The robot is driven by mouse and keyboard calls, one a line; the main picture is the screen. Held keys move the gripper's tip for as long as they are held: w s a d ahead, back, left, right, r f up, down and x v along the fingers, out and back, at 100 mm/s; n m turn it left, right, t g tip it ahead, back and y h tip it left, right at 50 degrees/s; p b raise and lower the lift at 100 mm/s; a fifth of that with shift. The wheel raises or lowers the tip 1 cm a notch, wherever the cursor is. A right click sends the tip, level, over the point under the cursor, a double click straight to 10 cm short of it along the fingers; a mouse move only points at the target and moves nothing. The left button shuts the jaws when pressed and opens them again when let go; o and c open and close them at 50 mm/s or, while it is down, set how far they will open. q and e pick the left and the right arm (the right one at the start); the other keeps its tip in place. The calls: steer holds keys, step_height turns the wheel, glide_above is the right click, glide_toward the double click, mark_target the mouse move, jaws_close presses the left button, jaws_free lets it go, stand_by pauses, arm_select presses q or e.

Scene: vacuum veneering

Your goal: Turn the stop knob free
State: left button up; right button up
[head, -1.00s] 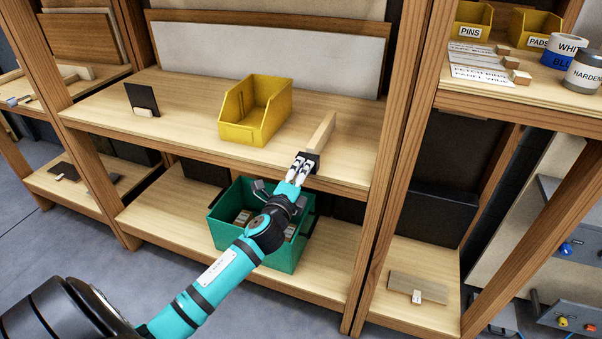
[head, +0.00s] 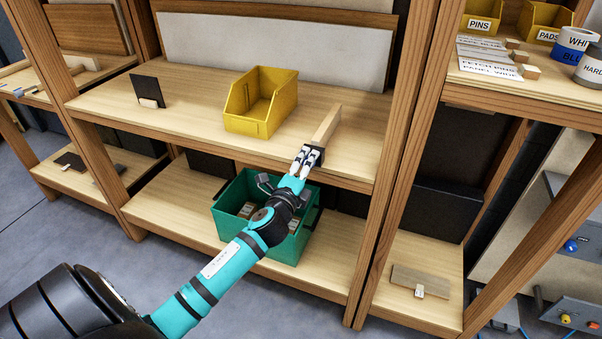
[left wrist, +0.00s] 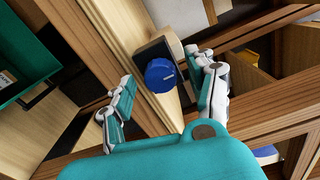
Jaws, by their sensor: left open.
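The stop knob (left wrist: 160,75) is round and blue in the left wrist view. It sits on a dark block (left wrist: 155,48) at the end of a pale wooden bar. In the head view the bar (head: 327,125) lies on the middle shelf, with the dark block (head: 317,157) at the shelf's front edge. My left gripper (head: 305,155) is at that block and hides the knob there. In the left wrist view its open fingers (left wrist: 160,68) stand on either side of the knob, with visible gaps. My right gripper is not in view.
A yellow bin (head: 262,102) stands on the same shelf, left of the bar. A green crate (head: 228,222) sits on the shelf below, behind my arm. A wooden upright (head: 385,200) rises to the right. The shelf's left part is mostly clear.

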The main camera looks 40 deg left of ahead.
arm_select(q)
steer(key=v, duration=1.1)
steer(key=shift+s, duration=0.4)
steer(key=shift+d+f, duration=0.15)
steer(key=s+d+f+n+g+h, duration=0.1)
steer(key=s+f+n+g, duration=0.15)
steer(key=f, duration=0.85)
steer(key=s+d+f+n+g, duration=0.1)
steer(key=s+f+n+g, duration=0.15)
steer(key=f, duration=0.95)
steer(key=s+d+f+n+g+h, duration=0.1)
steer(key=s+f+n+g, duration=0.15)
steer(key=f, duration=0.85)
steer(key=s+d+f+n+g+h, duration=0.1)
steer(key=s+d+f+n+g, duration=0.25)
steer(key=s+f, duration=1)
steer(key=s+d+f+n+g, duration=0.1)
steer(key=s+f+g, duration=0.1)
steer(key=s, duration=0.4)
steer(key=s+d+f+n+g, duration=0.1)
steer(key=s+d+f, duration=0.1)
steer(key=s+f, duration=0.2)
steer(key=s+d+f+n+g+h, duration=0.1)
steer(key=s+d+f+n+g, duration=0.1)
steer(key=s, duration=0.7)
steer(key=shift+s+f+g, duration=0.3)
steer(key=shift+s+f, duration=0.1)
steer(key=shift+f, duration=0.35)
